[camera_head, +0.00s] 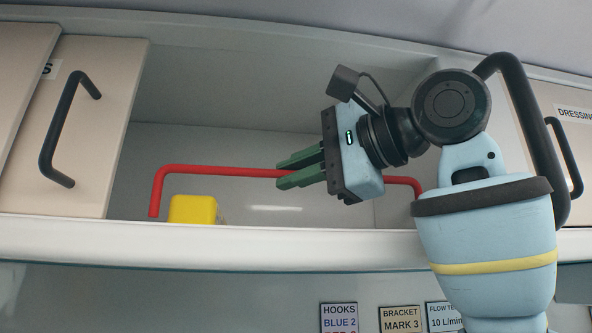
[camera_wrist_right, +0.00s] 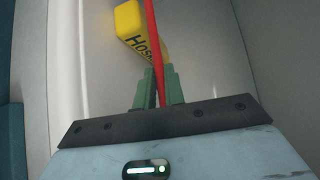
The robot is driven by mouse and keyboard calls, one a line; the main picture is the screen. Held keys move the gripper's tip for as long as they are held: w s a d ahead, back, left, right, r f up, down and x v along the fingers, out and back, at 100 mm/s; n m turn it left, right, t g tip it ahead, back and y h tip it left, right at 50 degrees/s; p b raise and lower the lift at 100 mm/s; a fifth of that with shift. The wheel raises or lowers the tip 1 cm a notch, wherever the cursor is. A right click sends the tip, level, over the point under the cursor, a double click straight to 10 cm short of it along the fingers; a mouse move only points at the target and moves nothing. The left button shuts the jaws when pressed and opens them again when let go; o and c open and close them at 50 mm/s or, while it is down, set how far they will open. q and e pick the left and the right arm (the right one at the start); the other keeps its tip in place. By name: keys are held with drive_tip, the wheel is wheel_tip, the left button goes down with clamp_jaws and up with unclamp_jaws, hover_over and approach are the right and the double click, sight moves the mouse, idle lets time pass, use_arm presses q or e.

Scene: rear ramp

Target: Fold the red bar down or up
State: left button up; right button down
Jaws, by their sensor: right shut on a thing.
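The red bar (camera_head: 215,170) stands upright across the front of an open shelf compartment, with its left leg down at the shelf edge and its right end behind my right wrist. My right gripper (camera_head: 282,174) has its green fingers around the middle of the bar and is shut on it. In the right wrist view the red bar (camera_wrist_right: 154,55) runs away between the green fingers (camera_wrist_right: 158,85). My left gripper is not in view.
A yellow box (camera_head: 193,209) stands in the compartment behind the bar's left end; it also shows in the right wrist view (camera_wrist_right: 138,28) with partly hidden lettering. Cabinet doors with dark handles flank the compartment, at left (camera_head: 95,125) and right. The white shelf edge (camera_head: 220,245) runs below.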

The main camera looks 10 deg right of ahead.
drive_tip(key=shift+s+f+n+t+y, duration=0.2)
drive_tip(key=shift+s+n+t+y, duration=0.3)
drive_tip(key=shift+n, duration=0.2)
drive_tip(key=shift+s+f+n+t+y, duration=0.2)
drive_tip(key=shift+s+n+t+y, duration=0.3)
drive_tip(key=shift+n, duration=0.2)
drive_tip(key=c, duration=1.5)
unclamp_jaws()
drive_tip(key=r+v, duration=0.1)
drive_tip(key=v, duration=0.6)
drive_tip(key=shift+s+d+f, duration=0.3)
drive_tip(key=shift+f, duration=0.2)
